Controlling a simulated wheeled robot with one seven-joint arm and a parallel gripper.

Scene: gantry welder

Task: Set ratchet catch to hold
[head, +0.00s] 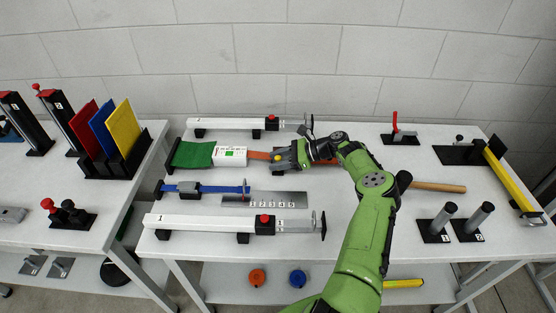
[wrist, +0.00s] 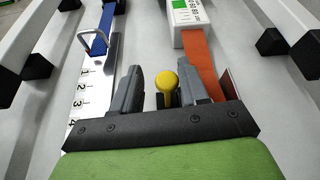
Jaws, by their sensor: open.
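A yellow ball knob on a short stem (wrist: 167,82) stands between the two fingers of my gripper (wrist: 160,88) in the wrist view. The gripper is open, with a gap visible on both sides of the stem. The yellow knob also shows in the head view (head: 277,158), at the fingertips of my gripper (head: 286,155). It looks like the catch lever, but its base and any hold marking are hidden by the gripper. An orange strap (wrist: 204,65) runs beside the right finger to a white box with a green display (head: 230,156).
A blue strap with a metal loop (head: 215,189) and a numbered scale plate (head: 290,198) lie close to the gripper. White beams with red knobs lie behind (head: 225,124) and in front (head: 200,222). A wooden handle (head: 438,187) lies right of the arm.

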